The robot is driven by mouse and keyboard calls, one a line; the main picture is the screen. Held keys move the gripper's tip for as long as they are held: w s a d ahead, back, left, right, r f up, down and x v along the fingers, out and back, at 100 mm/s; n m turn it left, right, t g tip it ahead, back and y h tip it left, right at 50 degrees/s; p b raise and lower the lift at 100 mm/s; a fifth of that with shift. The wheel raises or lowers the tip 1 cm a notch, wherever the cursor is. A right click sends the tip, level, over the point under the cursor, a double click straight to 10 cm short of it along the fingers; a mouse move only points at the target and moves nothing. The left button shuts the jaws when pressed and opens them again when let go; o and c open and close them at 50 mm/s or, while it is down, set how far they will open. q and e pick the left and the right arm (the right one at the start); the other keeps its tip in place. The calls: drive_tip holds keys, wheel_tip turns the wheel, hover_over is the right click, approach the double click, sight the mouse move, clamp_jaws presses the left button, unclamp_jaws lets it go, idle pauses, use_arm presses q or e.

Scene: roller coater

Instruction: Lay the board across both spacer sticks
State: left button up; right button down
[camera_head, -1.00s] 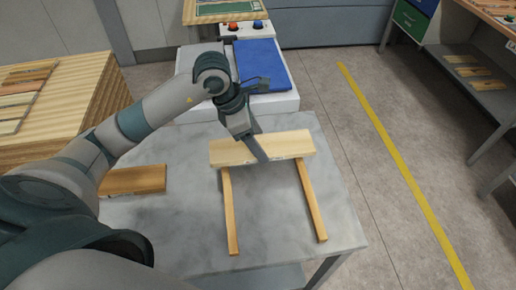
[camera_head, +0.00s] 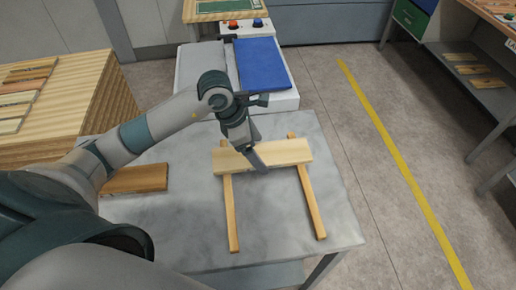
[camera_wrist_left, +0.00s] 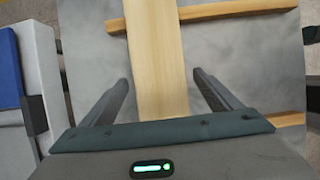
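The board (camera_head: 290,153), a pale wooden plank, lies across both spacer sticks, with stick ends showing beyond both of its long edges. The left stick (camera_head: 231,210) and right stick (camera_head: 312,205) lie roughly parallel on the grey table. In the left wrist view, the board (camera_wrist_left: 156,60) runs between the fingers, and one stick (camera_wrist_left: 235,10) passes under it. My left gripper (camera_wrist_left: 165,95) is open, its fingers on either side of the board with visible gaps. In the head view my left gripper (camera_head: 256,160) is over the board's middle. My right gripper is not in view.
A brown wooden block (camera_head: 135,179) lies on the grey table (camera_head: 180,235) at left. A stack of boards (camera_head: 60,100) stands further left. A white machine with a blue panel (camera_head: 262,66) is behind the table. The table's front is clear.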

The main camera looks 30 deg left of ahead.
use_arm(q)
drive_tip(key=shift+r, duration=0.15)
drive_tip(key=shift+a+r, duration=0.1)
drive_tip(key=shift+r, duration=0.05)
drive_tip(key=b+v, duration=0.4)
drive_tip(key=v, duration=0.7)
drive_tip(key=shift+r, duration=0.35)
drive_tip(key=shift+f, duration=0.1)
